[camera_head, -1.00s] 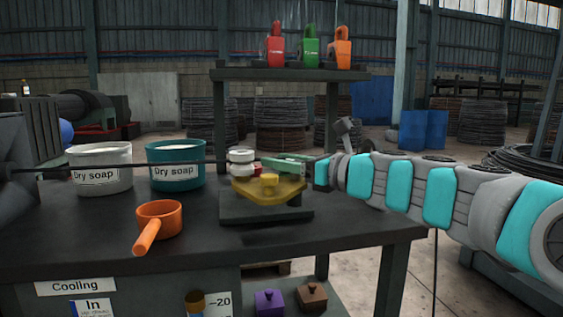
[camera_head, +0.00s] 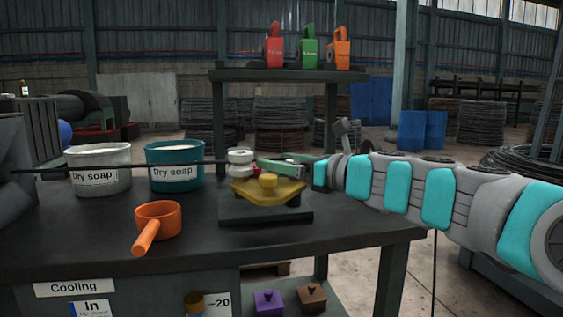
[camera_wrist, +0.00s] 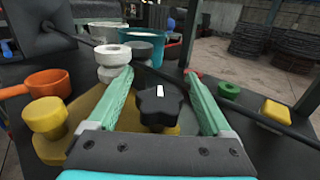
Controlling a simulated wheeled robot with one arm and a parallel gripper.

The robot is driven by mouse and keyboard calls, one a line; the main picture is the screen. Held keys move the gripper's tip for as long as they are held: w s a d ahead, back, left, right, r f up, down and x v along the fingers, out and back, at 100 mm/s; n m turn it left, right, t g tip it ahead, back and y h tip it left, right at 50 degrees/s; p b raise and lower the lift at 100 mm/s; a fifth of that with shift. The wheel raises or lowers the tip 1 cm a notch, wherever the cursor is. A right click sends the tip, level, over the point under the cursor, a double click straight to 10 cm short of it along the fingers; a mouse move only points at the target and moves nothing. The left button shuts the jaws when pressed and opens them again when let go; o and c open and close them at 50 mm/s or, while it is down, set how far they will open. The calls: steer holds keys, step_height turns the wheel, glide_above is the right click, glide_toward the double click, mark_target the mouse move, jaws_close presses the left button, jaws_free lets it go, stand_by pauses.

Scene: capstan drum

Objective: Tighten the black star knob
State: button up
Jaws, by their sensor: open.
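The black star knob (camera_wrist: 160,104) shows in the wrist view, with a white mark on its top, above a yellow plate (camera_wrist: 70,148). My gripper (camera_wrist: 162,80) is open. Its two green fingers stand on the left and right of the knob, with gaps visible on both sides. In the head view my gripper (camera_head: 288,166) reaches in from the right over the yellow plate (camera_head: 268,193), and the knob cannot be made out there. White rollers (camera_head: 240,163) stand on the plate beside the fingers.
A yellow round knob (camera_head: 268,181) stands on the plate's front. A dark rod (camera_head: 130,167) runs in from the left to the rollers. A shelf with padlock-like items (camera_head: 308,50) rises behind.

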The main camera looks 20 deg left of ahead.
steer(key=v, duration=0.7)
steer(key=shift+s+d, duration=0.1)
steer(key=shift+d, duration=0.25)
